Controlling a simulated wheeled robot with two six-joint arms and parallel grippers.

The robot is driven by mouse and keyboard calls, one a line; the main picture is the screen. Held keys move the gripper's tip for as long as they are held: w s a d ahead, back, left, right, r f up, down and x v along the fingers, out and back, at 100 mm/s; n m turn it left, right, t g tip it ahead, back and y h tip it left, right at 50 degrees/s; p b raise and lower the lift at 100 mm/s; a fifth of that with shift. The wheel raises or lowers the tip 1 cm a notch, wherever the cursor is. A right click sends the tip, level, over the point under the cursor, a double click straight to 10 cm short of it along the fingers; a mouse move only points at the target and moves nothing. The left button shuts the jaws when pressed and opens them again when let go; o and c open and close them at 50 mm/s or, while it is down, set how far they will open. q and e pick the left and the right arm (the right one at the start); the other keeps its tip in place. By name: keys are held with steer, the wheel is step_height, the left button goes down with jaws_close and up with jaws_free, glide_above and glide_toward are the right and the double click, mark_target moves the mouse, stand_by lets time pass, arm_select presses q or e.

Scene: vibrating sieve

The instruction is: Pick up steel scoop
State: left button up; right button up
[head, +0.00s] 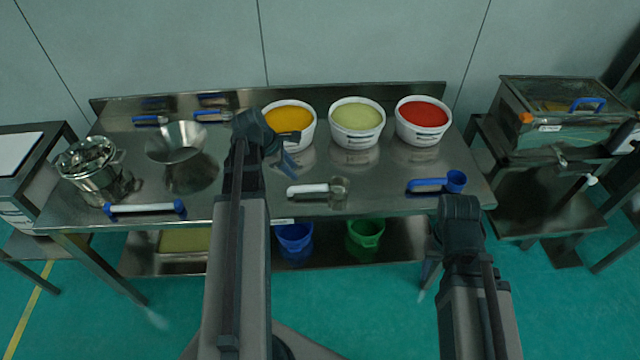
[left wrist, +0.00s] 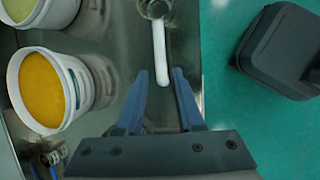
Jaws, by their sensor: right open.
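The steel scoop (head: 338,187) has a white handle and a metal cup and lies on the steel table near its front edge. In the left wrist view, the scoop (left wrist: 159,52) points toward me, its handle end showing between the finger lines. My left gripper (head: 290,150) is open and empty, to the upper left of the scoop in the head view. Its two blue fingers (left wrist: 160,82) stand apart in the left wrist view; contact with the handle cannot be made out. My right gripper (head: 460,210) is at the table's front right, its fingers hidden, away from the scoop.
White tubs of yellow (head: 288,119), pale green (head: 357,116) and red (head: 423,114) material stand behind the scoop. A blue scoop (head: 436,184) lies right. A steel funnel (head: 177,143), a pot (head: 92,165) and a blue-ended white bar (head: 145,209) are left.

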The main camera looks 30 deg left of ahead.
mark_target(308, 187)
arm_select(q)
steer(key=b+x, duration=0.7)
steer(key=x, duration=0.1)
steer(key=shift+s+a, duration=0.1)
steer(key=shift+s, duration=0.05)
steer(key=shift+f+b, duration=0.3)
steer(key=shift+b, duration=0.1)
steer(key=b+x, duration=0.5)
steer(key=shift+w+f, duration=0.15)
steer(key=shift+w, duration=0.1)
jaws_close()
